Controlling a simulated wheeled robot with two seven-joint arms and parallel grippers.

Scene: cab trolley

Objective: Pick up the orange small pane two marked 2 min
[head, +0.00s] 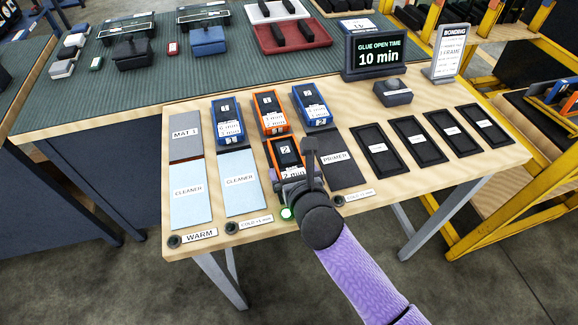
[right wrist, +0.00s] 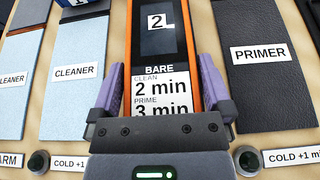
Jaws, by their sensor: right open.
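The orange pane marked 2 (head: 285,150) lies on the wooden table, in the near row between a light blue cleaner mat and the dark primer mat. In the right wrist view this pane (right wrist: 160,50) reads "BARE", "CLEAN 2 min" and "PRIME 3 min". My right gripper (head: 292,181) is over its near end. In the right wrist view the open fingers (right wrist: 162,80) stand on either side of the pane; I cannot tell whether they touch it. The gripper body hides the pane's near end. My left gripper is not in view.
Another orange pane (head: 270,112) lies just behind, between two blue panes (head: 227,120) (head: 312,106). The primer mat (head: 340,172) is close on the right, the cleaner mat (head: 239,182) on the left. Several black trays (head: 383,150) lie further right. A "10 min" display (head: 377,55) stands behind.

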